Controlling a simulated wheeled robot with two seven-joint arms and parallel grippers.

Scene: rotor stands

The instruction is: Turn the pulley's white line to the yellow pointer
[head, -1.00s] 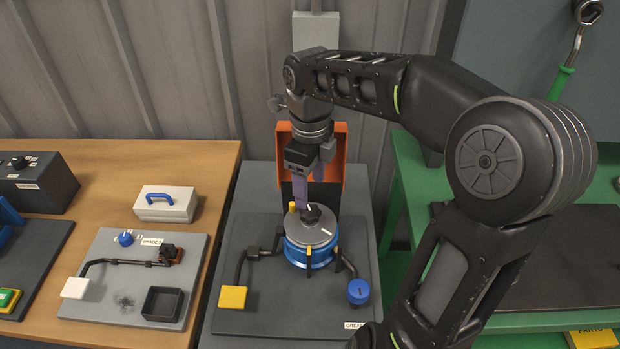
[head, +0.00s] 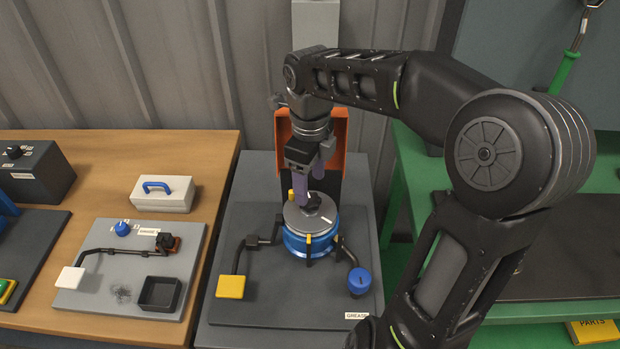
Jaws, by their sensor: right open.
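The pulley (head: 296,222) is a grey disc with a dark centre hub on a blue round stand (head: 294,245). A short white line (head: 326,220) shows on the disc's lower right side. A small yellow tab (head: 291,194) stands at the disc's upper left, and another yellow piece (head: 308,238) shows at its front rim. I cannot tell which is the pointer; the white line is in line with neither. My right gripper (head: 306,192) points down from behind, open, its fingers at the hub. Whether they touch it is unclear. My left gripper is out of view.
The grey base plate holds a yellow square pad (head: 231,287) and a blue knob (head: 359,281) on dark arms. An orange guard (head: 340,145) stands behind the pulley. A white case (head: 162,194) and another fixture stand on the wooden table at left. A green bench is at right.

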